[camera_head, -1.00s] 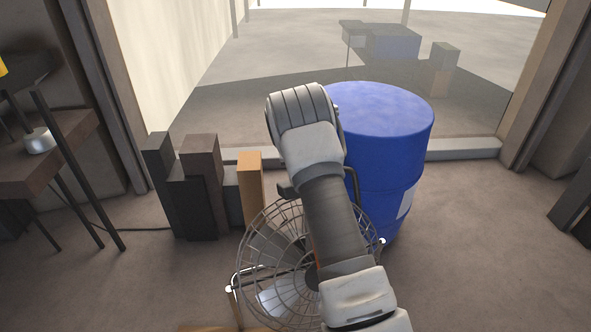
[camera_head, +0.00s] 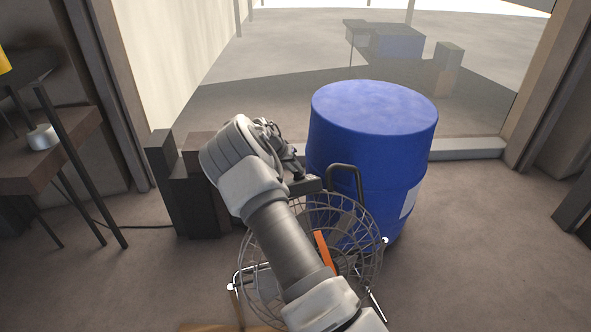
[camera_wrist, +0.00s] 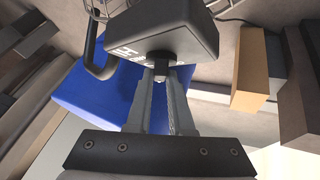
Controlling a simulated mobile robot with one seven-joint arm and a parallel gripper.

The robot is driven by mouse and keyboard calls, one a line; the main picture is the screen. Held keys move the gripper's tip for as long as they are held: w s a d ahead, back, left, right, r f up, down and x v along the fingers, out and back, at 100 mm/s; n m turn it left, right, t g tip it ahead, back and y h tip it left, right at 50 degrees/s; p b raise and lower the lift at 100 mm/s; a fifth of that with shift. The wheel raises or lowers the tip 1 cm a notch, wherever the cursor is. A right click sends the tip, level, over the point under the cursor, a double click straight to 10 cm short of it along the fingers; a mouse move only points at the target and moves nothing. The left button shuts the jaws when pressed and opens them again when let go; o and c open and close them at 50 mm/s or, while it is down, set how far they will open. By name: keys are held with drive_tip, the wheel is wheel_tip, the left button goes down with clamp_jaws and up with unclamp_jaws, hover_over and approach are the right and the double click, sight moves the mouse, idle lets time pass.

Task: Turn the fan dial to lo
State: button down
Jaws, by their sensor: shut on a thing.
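The wire-caged fan (camera_head: 368,268) stands on the floor, partly hidden behind my arm in the head view. Its dark control box (camera_head: 308,186) sits at the top of the cage; in the wrist view the box (camera_wrist: 165,28) fills the top middle. A small dark dial (camera_wrist: 160,74) sticks out of its face between my fingertips. My gripper (camera_wrist: 163,82) is shut on the dial.
A large blue barrel (camera_head: 372,125) stands right behind the fan. The fan's curved black handle (camera_head: 345,168) rises beside the control box. Several dark upright blocks (camera_head: 165,170) stand left of my arm. Floor at the right is clear.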

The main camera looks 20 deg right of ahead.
drive_tip(key=c, duration=0.8)
unclamp_jaws()
drive_tip(key=p+v, duration=0.4)
drive_tip(key=v, duration=1.3)
drive_tip(key=shift+s+a+r, duration=0.1)
